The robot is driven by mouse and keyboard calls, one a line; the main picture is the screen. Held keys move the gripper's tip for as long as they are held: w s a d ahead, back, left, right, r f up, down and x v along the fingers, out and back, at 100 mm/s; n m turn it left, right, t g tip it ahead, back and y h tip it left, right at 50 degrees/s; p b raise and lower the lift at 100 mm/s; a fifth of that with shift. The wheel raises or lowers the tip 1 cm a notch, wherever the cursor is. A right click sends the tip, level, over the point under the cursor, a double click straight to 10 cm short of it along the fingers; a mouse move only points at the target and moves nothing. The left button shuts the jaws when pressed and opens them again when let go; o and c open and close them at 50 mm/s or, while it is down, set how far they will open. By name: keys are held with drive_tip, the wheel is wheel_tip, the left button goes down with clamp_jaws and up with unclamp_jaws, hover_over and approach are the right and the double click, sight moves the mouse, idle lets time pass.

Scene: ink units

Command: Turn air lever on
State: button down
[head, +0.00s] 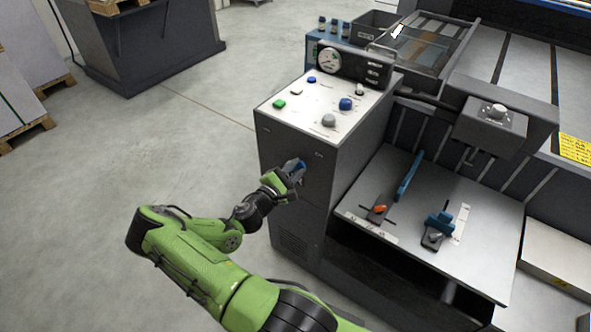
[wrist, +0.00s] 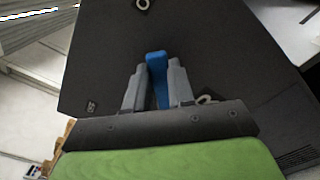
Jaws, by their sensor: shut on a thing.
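The air lever is a blue handle (wrist: 156,62) on the dark front face of the control cabinet. In the wrist view it stands nearly upright, with its upper end showing between the finger tips. My gripper (wrist: 155,75) has its two grey fingers on either side of the lever and is shut on it. In the head view my gripper (head: 290,175) is at the cabinet's front, and only a bit of the blue lever (head: 299,164) shows there. The lever's pivot is hidden by my gripper.
The cabinet top (head: 325,105) carries several coloured knobs and a pressure gauge (head: 329,60). To the right, a low panel (head: 430,215) holds a long blue lever (head: 409,176), an orange-tipped one (head: 379,209) and a blue-handled one (head: 439,222). The floor (head: 170,150) to the left is clear.

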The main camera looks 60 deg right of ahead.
drive_tip(key=shift+f, duration=0.1)
idle(0.3)
drive_tip(key=c, duration=1)
unclamp_jaws()
drive_tip(key=shift+o, duration=0.2)
drive_tip(key=w+a+p, duration=0.2)
drive_tip(key=a, duration=1.3)
drive_tip(key=shift+w+a, duration=0.2)
drive_tip(key=shift+a, duration=0.1)
